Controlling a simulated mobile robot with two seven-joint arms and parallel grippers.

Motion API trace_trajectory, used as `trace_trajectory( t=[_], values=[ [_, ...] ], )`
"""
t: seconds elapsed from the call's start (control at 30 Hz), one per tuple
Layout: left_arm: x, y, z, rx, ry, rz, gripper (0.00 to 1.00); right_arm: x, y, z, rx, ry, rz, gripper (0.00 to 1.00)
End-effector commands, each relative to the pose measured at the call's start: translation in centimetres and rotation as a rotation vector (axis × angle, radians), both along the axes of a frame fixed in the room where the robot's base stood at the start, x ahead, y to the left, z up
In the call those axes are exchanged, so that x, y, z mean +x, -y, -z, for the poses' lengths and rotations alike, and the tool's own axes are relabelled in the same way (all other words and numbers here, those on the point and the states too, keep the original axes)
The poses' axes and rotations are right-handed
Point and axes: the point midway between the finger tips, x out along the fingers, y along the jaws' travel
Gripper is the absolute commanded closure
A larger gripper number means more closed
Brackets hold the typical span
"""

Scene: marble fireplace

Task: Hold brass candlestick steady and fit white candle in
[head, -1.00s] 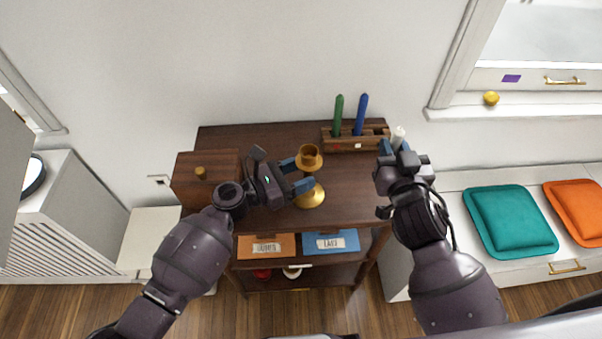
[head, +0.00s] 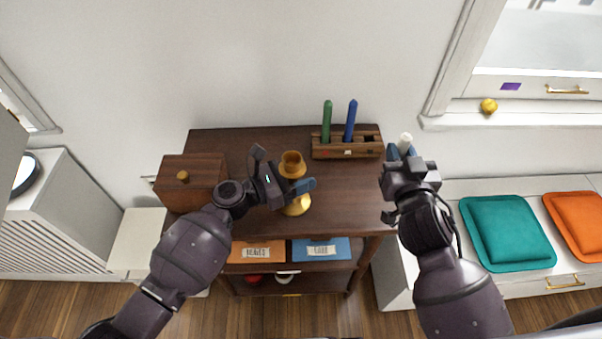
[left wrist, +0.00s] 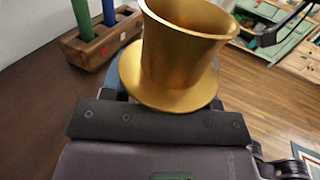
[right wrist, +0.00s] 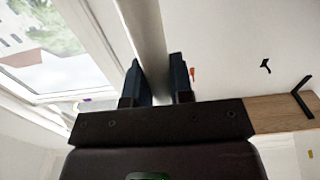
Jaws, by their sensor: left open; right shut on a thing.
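The brass candlestick (head: 296,206) stands upright on the dark wood table (head: 250,142), its cup open at the top. My left gripper (head: 299,177) is open, with its fingers at the candlestick's stem below the cup. One blue fingertip shows in the head view. In the left wrist view the cup and wide pan (left wrist: 185,60) hide most of the fingers. My right gripper (head: 402,152) is shut on the white candle (head: 406,139), right of the table. In the right wrist view the candle (right wrist: 143,28) runs between the two fingers.
A wooden rack (head: 329,149) with a green candle (head: 327,120) and a blue candle (head: 350,118) stands at the table's back right. A wooden box (head: 190,185) is at the left. A teal cushion (head: 508,232) lies on the bench at right.

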Motion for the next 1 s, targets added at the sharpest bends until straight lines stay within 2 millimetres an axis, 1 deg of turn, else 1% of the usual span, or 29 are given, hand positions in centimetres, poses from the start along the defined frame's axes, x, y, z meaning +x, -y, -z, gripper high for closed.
trace_trajectory(
  t=[0.1,0.13,0.4,0.47,0.5,1.0],
  values=[
    [0.01,0.00,-0.01,0.000,0.000,0.000,0.46,0.00,-0.01,-0.02,0.000,0.000,0.000,1.00],
    [0.01,0.00,-0.01,0.000,0.000,0.000,0.47,0.00,-0.01,-0.02,0.000,0.000,0.000,1.00],
    [0.01,0.00,-0.01,0.000,0.000,0.000,0.89,0.00,0.00,-0.02,0.000,0.000,0.000,1.00],
    [0.01,0.00,-0.01,0.000,0.000,0.000,0.98,0.00,0.00,-0.02,0.000,0.000,0.000,1.00],
    [0.00,0.00,-0.01,0.000,0.000,0.000,1.00,0.00,0.00,-0.02,0.000,0.000,0.000,1.00],
    [-0.01,0.01,0.00,0.000,0.000,0.000,1.00,0.00,0.00,-0.02,0.000,0.000,0.000,1.00]
  ],
)
